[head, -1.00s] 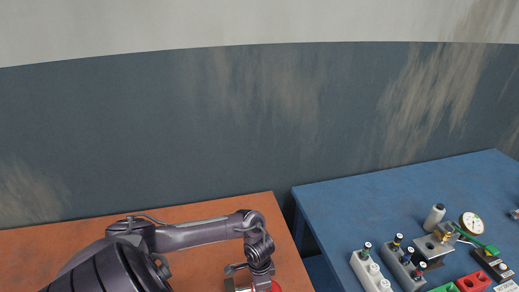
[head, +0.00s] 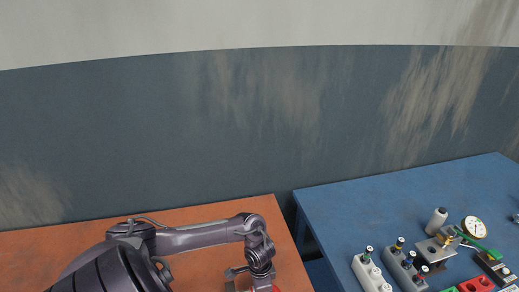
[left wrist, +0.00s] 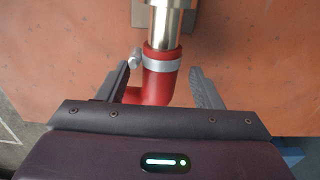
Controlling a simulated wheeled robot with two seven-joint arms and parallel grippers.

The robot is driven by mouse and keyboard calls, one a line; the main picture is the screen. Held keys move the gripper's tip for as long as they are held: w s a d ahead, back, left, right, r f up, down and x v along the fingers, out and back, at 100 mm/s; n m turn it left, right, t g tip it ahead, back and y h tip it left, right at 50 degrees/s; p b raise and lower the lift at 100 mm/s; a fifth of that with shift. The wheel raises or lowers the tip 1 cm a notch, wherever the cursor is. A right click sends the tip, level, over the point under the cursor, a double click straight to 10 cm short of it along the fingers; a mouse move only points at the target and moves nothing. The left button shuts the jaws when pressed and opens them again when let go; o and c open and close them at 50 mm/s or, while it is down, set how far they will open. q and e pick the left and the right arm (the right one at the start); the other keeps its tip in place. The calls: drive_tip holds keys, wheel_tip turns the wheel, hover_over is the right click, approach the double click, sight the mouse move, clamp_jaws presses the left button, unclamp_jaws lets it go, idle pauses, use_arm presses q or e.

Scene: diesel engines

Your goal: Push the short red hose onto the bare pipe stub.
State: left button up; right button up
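A red hose (left wrist: 158,90) shows in the left wrist view, bending to the left at its lower end. A silver clamp band (left wrist: 162,63) with a small screw at its left goes around the hose near its upper end. A shiny metal pipe (left wrist: 166,22) meets the hose's upper mouth, with no gap visible; how deep it sits inside is hidden. My left gripper (left wrist: 160,69) is open, one finger on each side of the hose, with clear room at the right finger. In the head view a bit of red (head: 277,289) shows beside my left wrist. My right gripper is out of view.
The orange table (head: 200,217) lies under my left arm. A blue table (head: 340,215) stands to the right across a gap.

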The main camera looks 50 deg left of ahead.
use_arm(q)
wheel_tip(320, 180, up, 8)
drive_tip(key=shift+f+b, duration=0.1)
drive_tip(key=shift+b, duration=0.45)
idle(0.3)
drive_tip(key=shift+d+f, duration=0.1)
